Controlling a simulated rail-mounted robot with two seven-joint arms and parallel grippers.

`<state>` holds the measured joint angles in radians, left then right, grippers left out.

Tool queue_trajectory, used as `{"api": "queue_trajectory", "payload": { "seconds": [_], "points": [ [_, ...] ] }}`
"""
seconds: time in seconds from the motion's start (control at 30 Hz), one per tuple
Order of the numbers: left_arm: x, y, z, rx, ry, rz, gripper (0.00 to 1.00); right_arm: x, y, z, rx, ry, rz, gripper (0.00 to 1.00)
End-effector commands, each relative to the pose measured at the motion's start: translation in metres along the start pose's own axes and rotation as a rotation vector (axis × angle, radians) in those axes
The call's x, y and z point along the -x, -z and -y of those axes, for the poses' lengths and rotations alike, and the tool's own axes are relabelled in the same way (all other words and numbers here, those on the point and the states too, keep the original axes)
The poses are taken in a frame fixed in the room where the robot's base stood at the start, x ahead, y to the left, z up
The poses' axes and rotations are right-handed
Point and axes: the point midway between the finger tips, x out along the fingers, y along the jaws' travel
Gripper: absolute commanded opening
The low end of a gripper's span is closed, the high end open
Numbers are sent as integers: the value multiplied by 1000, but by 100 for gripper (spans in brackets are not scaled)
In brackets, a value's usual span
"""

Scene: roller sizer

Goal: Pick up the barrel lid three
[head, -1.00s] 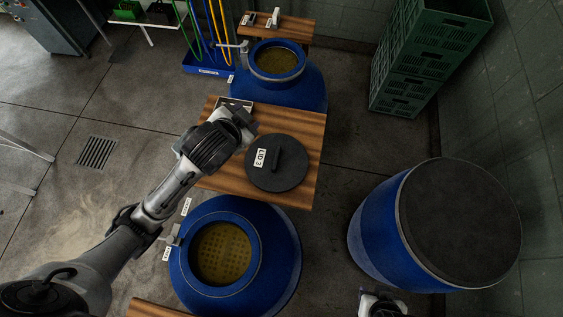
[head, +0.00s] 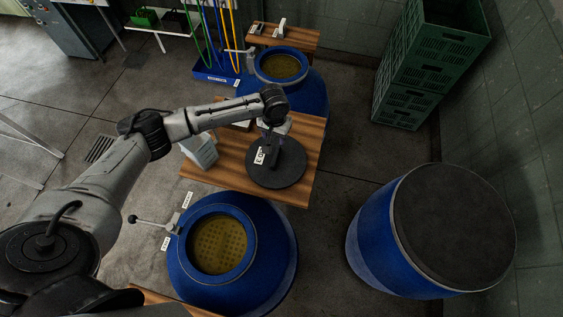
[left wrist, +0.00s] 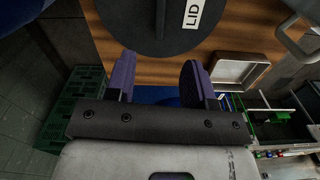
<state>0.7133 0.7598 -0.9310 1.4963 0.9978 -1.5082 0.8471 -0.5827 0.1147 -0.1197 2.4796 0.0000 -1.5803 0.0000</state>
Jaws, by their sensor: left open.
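Barrel lid three (head: 290,171) is a flat black disc with a raised bar handle and a white label, lying on a wooden board (head: 226,165) between two blue barrels. My left gripper (head: 271,136) is above the far part of the lid, close to the handle, and hides part of it. In the left wrist view, the fingers of my left gripper (left wrist: 160,68) are spread with nothing between them. My right gripper is not in view.
An open blue barrel (head: 176,262) stands in front of the board, another (head: 312,93) behind it. A closed barrel (head: 372,245) stands at the right, with green crates (head: 425,60) behind. A grey-white container (head: 200,151) is on the board's left side.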

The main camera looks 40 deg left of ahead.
Motion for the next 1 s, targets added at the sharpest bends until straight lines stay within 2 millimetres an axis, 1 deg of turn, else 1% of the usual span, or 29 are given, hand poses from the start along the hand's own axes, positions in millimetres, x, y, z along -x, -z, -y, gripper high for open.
{"api": "queue_trajectory", "payload": {
  "seconds": [0.13,0.23,0.6,0.73,0.93,1.0],
  "points": [
    [-1,0,-1,101,-2,-4,49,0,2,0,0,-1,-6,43],
    [-8,0,-1,131,-2,-4,49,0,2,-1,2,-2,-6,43],
    [-67,1,-1,135,-2,-5,49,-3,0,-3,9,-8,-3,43],
    [-80,1,-1,134,-1,-5,49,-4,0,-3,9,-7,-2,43],
    [-88,2,-1,134,-1,-6,49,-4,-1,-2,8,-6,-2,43],
    [-94,2,-1,134,-1,-6,49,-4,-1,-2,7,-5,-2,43]
  ]
}}
